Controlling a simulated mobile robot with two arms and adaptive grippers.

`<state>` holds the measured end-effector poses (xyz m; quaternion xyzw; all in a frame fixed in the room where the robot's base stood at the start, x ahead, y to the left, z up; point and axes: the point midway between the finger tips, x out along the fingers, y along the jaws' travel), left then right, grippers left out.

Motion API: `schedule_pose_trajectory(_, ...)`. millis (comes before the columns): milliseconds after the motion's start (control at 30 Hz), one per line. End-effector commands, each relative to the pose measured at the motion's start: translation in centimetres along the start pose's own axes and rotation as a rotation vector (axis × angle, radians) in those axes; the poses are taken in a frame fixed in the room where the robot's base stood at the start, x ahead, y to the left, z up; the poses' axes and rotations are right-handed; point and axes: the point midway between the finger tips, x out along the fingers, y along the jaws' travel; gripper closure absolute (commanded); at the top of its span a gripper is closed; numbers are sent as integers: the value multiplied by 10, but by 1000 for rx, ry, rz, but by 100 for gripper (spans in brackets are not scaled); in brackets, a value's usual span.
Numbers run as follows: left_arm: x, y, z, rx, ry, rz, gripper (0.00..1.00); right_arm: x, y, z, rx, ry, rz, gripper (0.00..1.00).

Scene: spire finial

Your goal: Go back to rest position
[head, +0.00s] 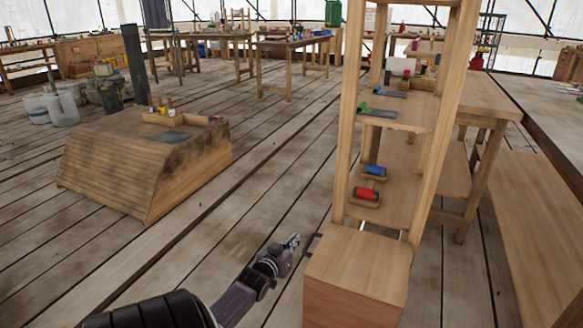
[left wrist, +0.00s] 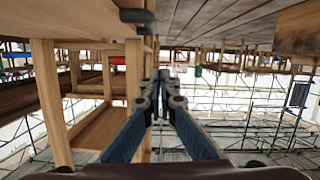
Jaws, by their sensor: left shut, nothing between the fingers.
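My left gripper (head: 293,241) is low in the middle of the head view, just left of the wooden shelf unit (head: 341,150). Its fingers are shut and empty. In the left wrist view the two blue-sided fingers (left wrist: 167,80) come together at the tips. The dark handle (head: 312,243) on the box at the shelf's foot is close beside the fingertips in the head view; I cannot tell whether they touch. The handle also shows in the left wrist view (left wrist: 136,15), apart from the fingers. My right gripper is not in view.
The shelf holds a red roller (head: 367,194) and a blue roller (head: 375,171). A wooden box (head: 358,270) forms its base. A sloped shingled block (head: 140,165) stands at left. Tables (head: 290,44) stand at the back. The plank floor between block and shelf is clear.

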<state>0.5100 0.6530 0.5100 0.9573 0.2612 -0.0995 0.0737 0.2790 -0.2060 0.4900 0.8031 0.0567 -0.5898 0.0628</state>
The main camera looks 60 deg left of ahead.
Motion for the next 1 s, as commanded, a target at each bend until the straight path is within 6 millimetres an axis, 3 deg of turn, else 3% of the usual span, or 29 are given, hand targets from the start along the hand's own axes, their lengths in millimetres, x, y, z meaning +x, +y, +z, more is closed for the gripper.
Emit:
schedule_pose_trajectory(200, -22, 0, 0, 0, -1, 0, 100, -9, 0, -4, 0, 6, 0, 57)
schedule_pose_trajectory(567, -26, 6, 4, 7, -16, 8, 100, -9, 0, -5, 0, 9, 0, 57)
schedule_pose_trajectory(667, -34, 32, 21, 39, -79, 42, 100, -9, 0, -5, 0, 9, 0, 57)
schedule_pose_trajectory(767, -55, 76, 50, 99, -196, 100, 100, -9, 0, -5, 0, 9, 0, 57)
schedule_pose_trajectory(867, -91, 126, 84, 179, -336, 168, 100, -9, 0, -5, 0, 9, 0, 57)
schedule_pose_trajectory(1000, -156, 184, 120, 293, -519, 254, 100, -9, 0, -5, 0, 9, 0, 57)
